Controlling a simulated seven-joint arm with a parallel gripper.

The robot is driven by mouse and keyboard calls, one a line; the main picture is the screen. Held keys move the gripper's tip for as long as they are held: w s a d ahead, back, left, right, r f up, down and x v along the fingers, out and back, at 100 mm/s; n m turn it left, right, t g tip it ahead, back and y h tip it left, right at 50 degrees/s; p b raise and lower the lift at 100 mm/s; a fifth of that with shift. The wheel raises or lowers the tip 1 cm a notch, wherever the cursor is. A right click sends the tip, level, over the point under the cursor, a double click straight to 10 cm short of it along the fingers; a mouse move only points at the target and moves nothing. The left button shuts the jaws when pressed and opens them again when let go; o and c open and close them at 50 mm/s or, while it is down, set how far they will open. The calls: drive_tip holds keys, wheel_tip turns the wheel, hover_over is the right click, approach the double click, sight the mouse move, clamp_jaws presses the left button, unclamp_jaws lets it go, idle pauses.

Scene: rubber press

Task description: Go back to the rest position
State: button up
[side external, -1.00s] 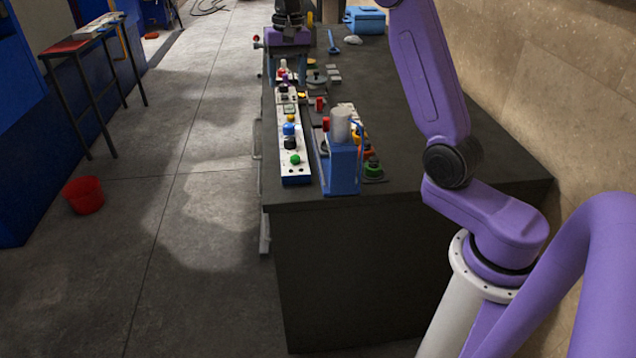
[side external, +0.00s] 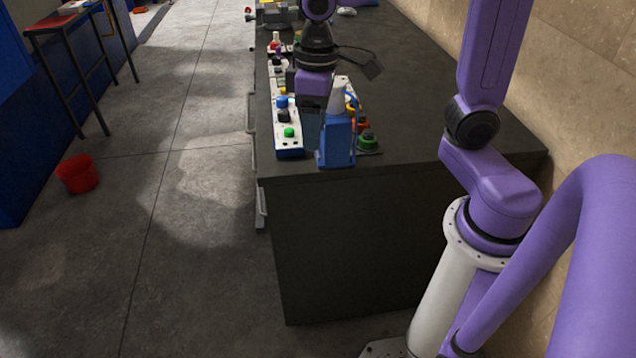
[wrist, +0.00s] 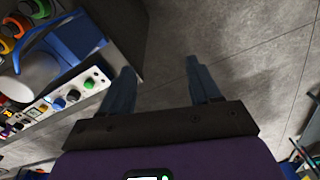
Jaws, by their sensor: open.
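My gripper (side external: 311,138) hangs over the near end of the dark workbench (side external: 410,120), fingers pointing down, between the white control panel (side external: 290,150) and the blue press stand (side external: 337,150) in the picture. In the wrist view my gripper (wrist: 160,66) shows two separated bluish fingers with nothing between them, and grey floor behind the gap. The panel (wrist: 50,107) and the blue stand (wrist: 75,45) with its pale cylinder (wrist: 38,72) lie to the left there. In the side view my gripper partly hides the panel and stand.
Green (side external: 367,137) and other coloured buttons stand beside the press. The bench edge borders open floor (side external: 200,180) on the left. A red bucket (side external: 77,174) stands on the floor. A tall stool-like table (side external: 75,30) is at upper left. A stone wall (side external: 550,70) is at right.

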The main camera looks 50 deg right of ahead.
drive_tip(key=s+d+f+n, duration=0.1)
drive_tip(key=s+f+n, duration=0.1)
drive_tip(key=s, duration=0.6)
drive_tip(key=s+d+f+n, duration=0.2)
drive_tip(key=s+n, duration=0.3)
drive_tip(key=s, duration=0.3)
drive_tip(key=shift+d+f, duration=0.15)
drive_tip(key=shift+d, duration=0.05)
drive_tip(key=shift+w, duration=0.1)
